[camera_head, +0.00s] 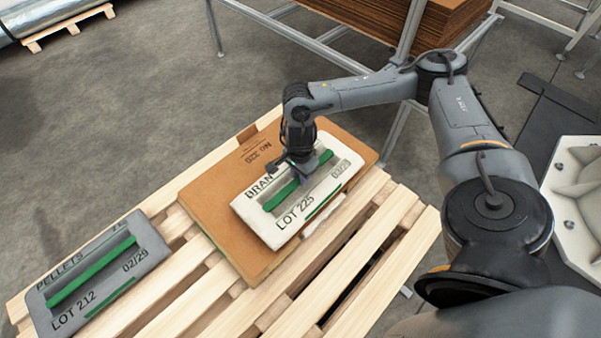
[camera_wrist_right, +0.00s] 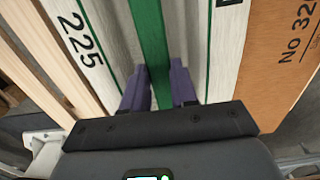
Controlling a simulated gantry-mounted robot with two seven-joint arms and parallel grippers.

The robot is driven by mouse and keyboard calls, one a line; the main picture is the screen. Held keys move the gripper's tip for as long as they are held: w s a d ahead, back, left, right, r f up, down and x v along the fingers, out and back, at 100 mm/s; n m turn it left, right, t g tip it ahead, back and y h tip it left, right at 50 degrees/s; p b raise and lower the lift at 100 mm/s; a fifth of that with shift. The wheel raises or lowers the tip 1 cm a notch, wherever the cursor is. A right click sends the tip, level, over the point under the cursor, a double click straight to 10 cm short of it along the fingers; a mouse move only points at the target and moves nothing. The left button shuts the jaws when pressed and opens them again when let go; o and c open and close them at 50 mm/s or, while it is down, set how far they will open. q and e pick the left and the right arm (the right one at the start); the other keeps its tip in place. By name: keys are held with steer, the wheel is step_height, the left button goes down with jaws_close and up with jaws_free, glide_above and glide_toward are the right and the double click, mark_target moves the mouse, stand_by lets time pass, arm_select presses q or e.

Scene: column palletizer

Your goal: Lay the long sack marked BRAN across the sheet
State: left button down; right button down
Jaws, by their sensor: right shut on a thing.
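The BRAN sack (camera_head: 267,222) is long and pale with a green strap along its top; "LOT 225" shows on its near side. It is over the brown sheet (camera_head: 212,201), nearer the sheet's right edge, its length running from lower left to upper right. Whether it rests on the sheet or hangs just above, I cannot tell. My right gripper (camera_head: 303,181) is shut on the sack at its middle. In the right wrist view, its purple fingers (camera_wrist_right: 159,90) straddle the green strap (camera_wrist_right: 152,45). The sheet, marked "No 320", also shows there (camera_wrist_right: 275,75). My left gripper is out of view.
The sheet lies on a slatted wooden pallet (camera_head: 358,238). A grey PELLETS sack (camera_head: 100,268) lies at the pallet's left end. A metal rack with stacked brown boards (camera_head: 400,22) stands behind. A white moulded piece (camera_head: 572,195) is at the right.

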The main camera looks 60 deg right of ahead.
steer(key=shift+w+r, duration=0.1)
steer(key=shift+w, duration=0.05)
steer(key=c, duration=1.3)
jaws_free()
steer(key=o, duration=0.4)
steer(key=shift+d, duration=0.15)
